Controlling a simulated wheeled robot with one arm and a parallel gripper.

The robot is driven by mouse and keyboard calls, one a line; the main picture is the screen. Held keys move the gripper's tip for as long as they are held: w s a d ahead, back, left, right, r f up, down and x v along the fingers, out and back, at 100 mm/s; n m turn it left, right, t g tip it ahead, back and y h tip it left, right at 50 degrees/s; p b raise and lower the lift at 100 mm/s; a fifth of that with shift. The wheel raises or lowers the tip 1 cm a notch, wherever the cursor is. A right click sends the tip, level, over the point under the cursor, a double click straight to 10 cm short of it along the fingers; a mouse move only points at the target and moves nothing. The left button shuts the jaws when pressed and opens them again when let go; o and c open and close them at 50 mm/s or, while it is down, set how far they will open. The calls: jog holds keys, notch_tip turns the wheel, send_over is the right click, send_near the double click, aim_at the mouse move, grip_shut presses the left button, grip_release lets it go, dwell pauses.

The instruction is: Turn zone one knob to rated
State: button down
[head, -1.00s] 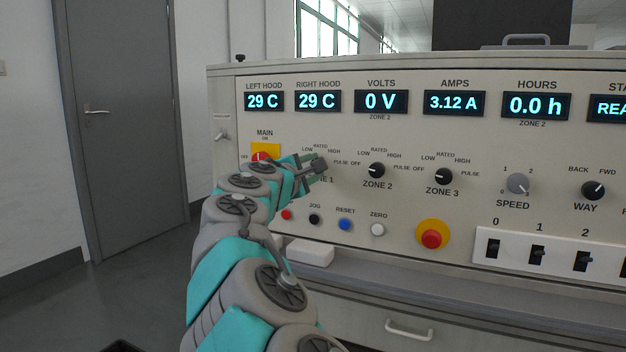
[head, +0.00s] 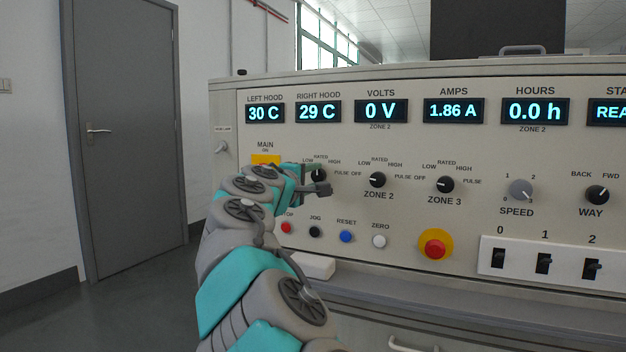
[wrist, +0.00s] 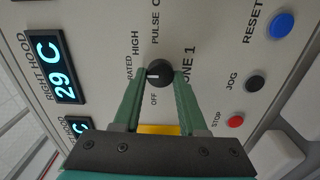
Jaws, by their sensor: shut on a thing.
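The zone one knob (wrist: 159,73) is black and round, and its white mark points left in the wrist view, toward the RATED lettering (wrist: 128,69). My gripper (wrist: 158,76) is shut on the knob, with one green finger on each side of it. The OFF label (wrist: 154,99) lies between the fingers in the wrist view. LOW is hidden there.
Zone 2 knob (head: 377,180) and zone 3 knob (head: 445,185) stand to the right. Below are the jog button (head: 315,231), the blue reset button (head: 345,237) and a red emergency button (head: 435,244). The amps display (head: 453,111) reads 1.86 A.

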jog(key=shift+f, duration=0.1)
jog(key=shift+c, duration=2.3)
grip_release()
jog(key=shift+s+a, duration=0.3)
jog(key=shift+s, duration=0.35)
jog(key=v, duration=0.6)
jog(key=shift+s, duration=0.25)
jog(key=shift+d, duration=0.1)
